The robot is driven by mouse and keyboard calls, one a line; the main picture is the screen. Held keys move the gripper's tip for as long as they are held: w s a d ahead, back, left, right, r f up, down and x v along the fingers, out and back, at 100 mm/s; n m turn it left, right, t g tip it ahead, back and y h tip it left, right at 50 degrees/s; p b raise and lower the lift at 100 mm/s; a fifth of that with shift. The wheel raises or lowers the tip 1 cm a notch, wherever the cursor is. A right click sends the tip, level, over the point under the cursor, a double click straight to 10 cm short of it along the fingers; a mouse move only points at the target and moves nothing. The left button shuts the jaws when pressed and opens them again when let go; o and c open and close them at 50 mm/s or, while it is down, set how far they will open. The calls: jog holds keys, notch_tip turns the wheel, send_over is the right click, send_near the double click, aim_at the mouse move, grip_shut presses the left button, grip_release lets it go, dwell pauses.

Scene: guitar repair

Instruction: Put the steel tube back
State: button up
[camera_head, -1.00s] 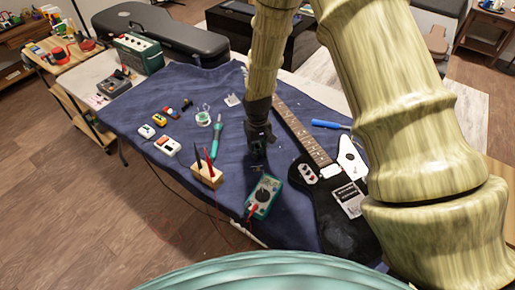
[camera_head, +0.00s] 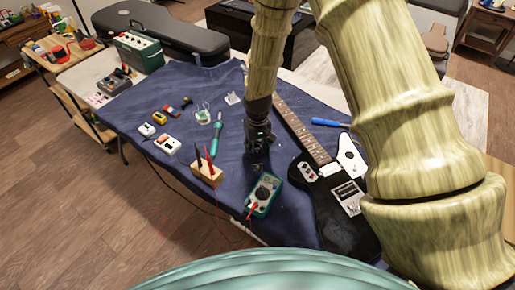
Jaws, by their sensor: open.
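My gripper (camera_head: 258,142) points down over the blue cloth, between the soldering iron with a green handle (camera_head: 217,130) and the neck of the black guitar (camera_head: 342,212). It is open, with its fingers partly in shadow. I cannot make out a steel tube for certain. Small dark bits (camera_head: 257,168) show on the cloth just below the gripper, too small to identify. A wooden block (camera_head: 208,173) with a red and a black upright piece stands to the left.
The table with its blue cloth (camera_head: 185,88) also bears a green multimeter (camera_head: 263,194), several small pedals (camera_head: 167,144), a clear container (camera_head: 203,115) and a blue-handled tool (camera_head: 329,122). A guitar case (camera_head: 160,30) and green amplifier (camera_head: 139,50) stand at the back. Bare cloth lies left of the wooden block.

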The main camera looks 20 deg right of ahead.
aim_at(258, 146)
notch_tip(258, 146, up, 12)
jog(key=b, duration=0.2)
dwell(0.5)
jog(key=shift+d, duration=0.15)
